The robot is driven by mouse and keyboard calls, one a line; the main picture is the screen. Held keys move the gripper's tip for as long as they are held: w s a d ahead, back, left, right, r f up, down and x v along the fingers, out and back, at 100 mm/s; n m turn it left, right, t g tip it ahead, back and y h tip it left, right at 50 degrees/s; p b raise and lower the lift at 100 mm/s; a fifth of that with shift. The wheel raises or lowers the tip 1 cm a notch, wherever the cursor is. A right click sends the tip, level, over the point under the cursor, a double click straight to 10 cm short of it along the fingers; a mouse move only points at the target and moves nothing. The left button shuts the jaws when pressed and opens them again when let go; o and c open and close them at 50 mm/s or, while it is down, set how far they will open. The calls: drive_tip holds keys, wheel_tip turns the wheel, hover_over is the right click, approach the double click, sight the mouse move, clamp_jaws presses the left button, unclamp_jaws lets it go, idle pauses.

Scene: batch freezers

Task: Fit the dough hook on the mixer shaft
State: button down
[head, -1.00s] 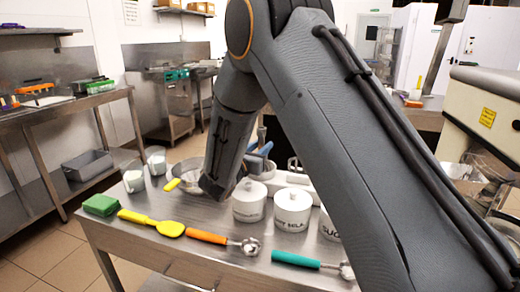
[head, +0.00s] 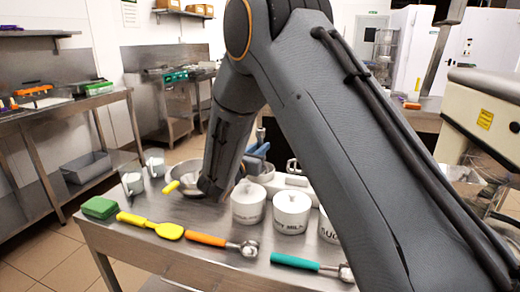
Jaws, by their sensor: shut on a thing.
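A cream machine (head: 485,120) with a yellow label, which looks like the mixer, stands at the right edge in the head view. Its shaft cannot be made out; my arm covers much of that side. I cannot pick out the dough hook. My arm reaches down over the steel table (head: 160,258), and its last visible link ends beside a metal bowl.
On the table are a green sponge (head: 99,207), a yellow spatula (head: 152,225), orange-handled (head: 220,242) and teal-handled (head: 308,264) scoops, white tubs (head: 292,210), small cups (head: 134,183) and the metal bowl (head: 172,196). A steel bench (head: 60,113) stands left, with open floor between.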

sight(258, 136)
drive_tip(key=shift+r+p, duration=1.1)
drive_tip(key=shift+r, duration=1.25)
drive_tip(key=s+a+r+p, duration=0.2)
drive_tip(key=s+r+p, duration=0.1)
drive_tip(key=s+r, duration=0.1)
drive_tip(key=shift+s, duration=0.3)
